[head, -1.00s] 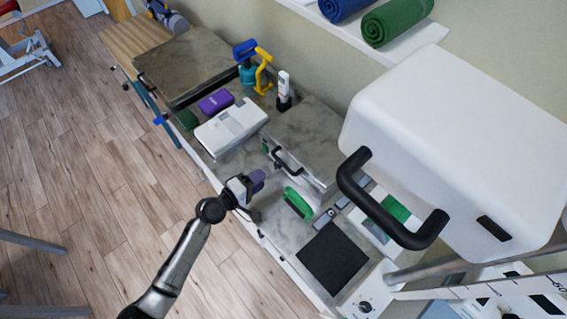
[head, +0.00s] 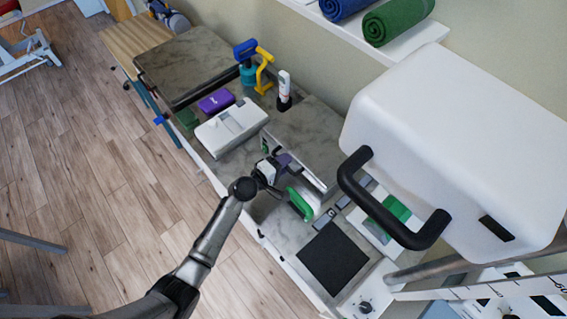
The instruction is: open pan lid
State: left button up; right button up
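A pale panel (head: 308,176) with a dark handle stands along the front of a raised grey marbled block on the counter; I cannot tell for sure that it is the pan lid. My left gripper (head: 281,162) is at this handle and covers most of it. I cannot tell whether its fingers are open or closed around the handle. A large white box-shaped cover (head: 450,140) with a thick black handle (head: 385,205) is at the right, apart from the gripper. No pan interior can be made out. My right gripper is not in view.
A green-handled brush-like item (head: 300,204) lies just right of my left gripper. A white case (head: 232,126), a purple box (head: 216,101) and a teal and yellow item (head: 250,72) stand further back. A dark square pad (head: 334,259) lies at the front right.

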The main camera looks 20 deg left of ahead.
pick_arm(q)
jog(key=shift+c, duration=0.4)
grip_shut()
